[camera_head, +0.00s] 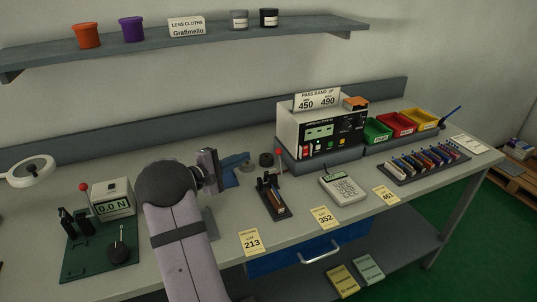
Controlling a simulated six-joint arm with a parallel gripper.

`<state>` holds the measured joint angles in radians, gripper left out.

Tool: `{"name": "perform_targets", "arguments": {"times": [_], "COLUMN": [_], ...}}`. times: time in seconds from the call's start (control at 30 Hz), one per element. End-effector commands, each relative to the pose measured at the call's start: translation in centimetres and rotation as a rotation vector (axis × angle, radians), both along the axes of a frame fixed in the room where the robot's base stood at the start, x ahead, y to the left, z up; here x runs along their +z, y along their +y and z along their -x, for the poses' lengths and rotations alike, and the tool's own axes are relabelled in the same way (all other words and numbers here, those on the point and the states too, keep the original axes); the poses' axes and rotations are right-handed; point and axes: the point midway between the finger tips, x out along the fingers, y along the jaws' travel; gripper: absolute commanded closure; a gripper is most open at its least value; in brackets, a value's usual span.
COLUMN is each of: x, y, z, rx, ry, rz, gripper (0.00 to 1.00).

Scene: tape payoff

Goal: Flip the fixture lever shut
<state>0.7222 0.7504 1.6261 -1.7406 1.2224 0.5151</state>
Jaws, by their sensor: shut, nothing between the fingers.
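A small dark fixture (271,197) stands on the bench right of my arm. A thin lever with a red ball knob (279,155) stands about upright at it. A second red ball knob (84,187) shows at the far left, beside a gauge box reading 0.0 N (112,197); I cannot tell which one the task's lever is. My gripper (212,170) is shut and empty, left of the dark fixture and apart from it. Its fingers are partly hidden by its own body. A blue device (235,162) sits just behind it.
A green plate with black posts (82,258) lies left of my arm. A calculator (342,187), a meter box (312,130), coloured bins (395,126) and a rack of coloured pieces (428,163) stand to the right. Yellow cards (251,241) line the front edge. A shelf (200,40) hangs above.

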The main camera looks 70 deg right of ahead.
Motion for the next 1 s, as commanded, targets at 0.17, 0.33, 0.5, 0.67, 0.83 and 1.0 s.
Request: {"name": "perform_targets", "arguments": {"times": [0.17,0.33,0.5,0.67,0.83,1.0], "x": [0.0,0.0,-0.1,-0.3,-0.8,-1.1], "y": [0.0,-0.3,-1.7,-4.0,-6.7,-9.0], "z": [0.0,0.2,0.7,1.6,2.6,3.4], "rx": [0.001,-0.001,-0.002,-0.004,-0.003,-0.002], "ry": [-0.001,-0.001,0.001,0.001,0.0,-0.001], "rz": [-0.001,-0.002,-0.002,-0.002,-0.004,-0.003], "gripper": [1.0,1.0,1.0,1.0,1.0,1.0]}}
